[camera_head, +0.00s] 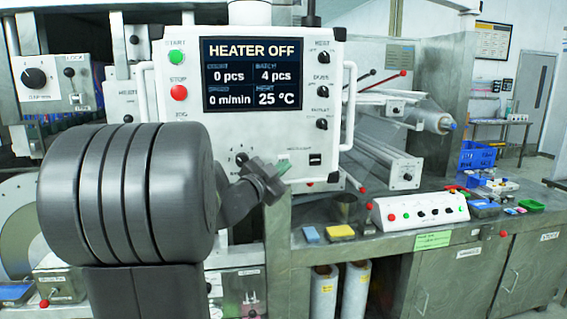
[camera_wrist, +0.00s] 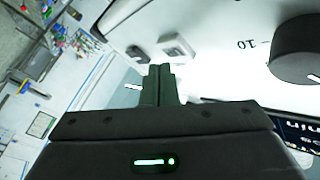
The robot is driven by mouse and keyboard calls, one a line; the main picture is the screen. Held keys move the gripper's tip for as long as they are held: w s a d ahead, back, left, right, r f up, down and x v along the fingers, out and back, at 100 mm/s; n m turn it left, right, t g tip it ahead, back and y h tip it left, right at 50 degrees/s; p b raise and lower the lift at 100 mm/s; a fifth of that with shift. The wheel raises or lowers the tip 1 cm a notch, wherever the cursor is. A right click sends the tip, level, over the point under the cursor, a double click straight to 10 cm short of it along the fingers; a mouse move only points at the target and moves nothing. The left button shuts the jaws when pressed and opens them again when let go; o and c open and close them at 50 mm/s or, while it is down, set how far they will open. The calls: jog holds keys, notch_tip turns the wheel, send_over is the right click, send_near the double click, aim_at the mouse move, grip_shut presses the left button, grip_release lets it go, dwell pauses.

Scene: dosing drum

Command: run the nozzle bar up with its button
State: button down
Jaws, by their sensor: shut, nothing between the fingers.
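The white control panel (camera_head: 222,130) faces me, with a screen (camera_head: 253,75) that reads HEATER OFF. A small black button or switch (camera_head: 315,159) sits at its lower right. In the wrist view, a small square button in a pale frame (camera_wrist: 178,47) lies just beyond the fingertips. I cannot tell which control is for the nozzle bar, and I cannot pick out the bar itself. My gripper (camera_head: 280,168) is in front of the panel's lower part, left of the black switch. In the wrist view my gripper (camera_wrist: 160,72) is shut and empty; contact with the panel cannot be told.
A green button (camera_head: 176,57) and a red button (camera_head: 179,93) are on the panel's left. Black knobs line its right side, and a dark knob (camera_wrist: 300,50) is close in the wrist view. A bench with a white button box (camera_head: 420,211) stands at right.

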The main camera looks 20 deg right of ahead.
jog(key=shift+w, duration=0.1)
dwell(0.5)
jog(key=shift+w+d, duration=0.1)
jog(key=shift+w, duration=0.25)
jog(key=shift+w+d+p, duration=0.1)
jog(key=shift+w+p, duration=0.3)
jog(key=shift+p, duration=0.05)
dwell(0.6)
jog(key=shift+s, duration=0.1)
jog(key=shift+s+a, duration=0.2)
jog(key=shift+s, duration=0.5)
jog(key=s, duration=0.2)
jog(key=s+a, duration=0.1)
jog(key=s, duration=0.2)
jog(key=shift+a, duration=0.1)
jog(key=shift+w, duration=0.2)
dwell(0.6)
